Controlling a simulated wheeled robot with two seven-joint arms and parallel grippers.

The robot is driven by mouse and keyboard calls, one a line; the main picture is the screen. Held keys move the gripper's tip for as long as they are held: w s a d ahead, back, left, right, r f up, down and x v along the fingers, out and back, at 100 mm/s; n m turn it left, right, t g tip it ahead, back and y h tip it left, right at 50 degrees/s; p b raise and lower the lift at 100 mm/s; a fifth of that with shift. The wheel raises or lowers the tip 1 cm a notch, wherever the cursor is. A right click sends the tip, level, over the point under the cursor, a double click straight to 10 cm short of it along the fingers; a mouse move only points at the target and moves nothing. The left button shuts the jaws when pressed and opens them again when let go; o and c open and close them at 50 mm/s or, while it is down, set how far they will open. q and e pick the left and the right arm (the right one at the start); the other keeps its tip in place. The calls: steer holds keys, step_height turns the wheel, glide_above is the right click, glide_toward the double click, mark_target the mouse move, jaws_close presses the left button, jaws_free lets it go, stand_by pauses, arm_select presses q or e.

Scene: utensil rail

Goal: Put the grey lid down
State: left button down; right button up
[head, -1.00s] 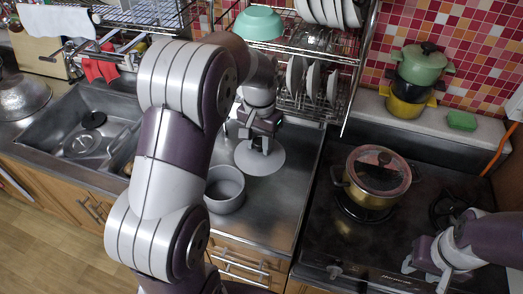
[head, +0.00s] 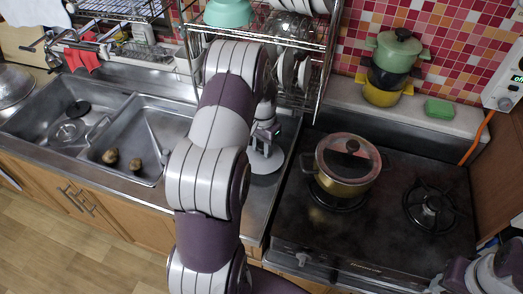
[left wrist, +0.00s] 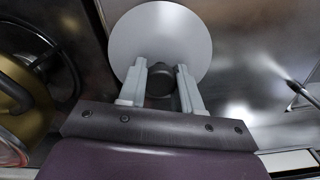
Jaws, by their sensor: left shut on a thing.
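The grey lid (head: 268,160) is a flat round disc with a dark knob. In the head view it is over the steel counter between the sink and the stove, partly hidden by my left arm. My left gripper (head: 266,138) is above it. In the left wrist view the gripper (left wrist: 161,80) is shut on the knob, with the lid (left wrist: 160,35) beyond the fingers. I cannot tell whether the lid touches the counter. My right arm shows only in part at the lower right corner, and its jaw state is unclear.
A gold pot with a glass lid (head: 347,165) stands on the stove right of the grey lid. A dish rack (head: 300,90) rises behind. The sink (head: 140,130) is at the left. The grey pot seen earlier is hidden behind my left arm.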

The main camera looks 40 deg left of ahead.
arm_select(q)
steer(key=shift+d+f, duration=0.25)
steer(key=shift+f, duration=1)
steer(key=shift+a+f, duration=0.2)
steer(key=shift+a, duration=0.05)
steer(key=c, duration=0.8)
jaws_free()
steer(key=shift+d, duration=0.1)
steer(key=shift+r, duration=0.1)
steer(key=shift+r, duration=0.3)
step_height(320, 180, up, 11)
steer(key=shift+f+b, duration=0.1)
steer(key=shift+b, duration=0.7)
steer(key=shift+t, duration=0.7)
steer(key=s+d, duration=0.5)
steer(key=d, duration=0.1)
steer(key=s+d, duration=0.4)
steer(key=d, duration=0.2)
steer(key=s+d, duration=0.5)
steer(key=d, duration=0.1)
steer(key=shift+s, duration=0.35)
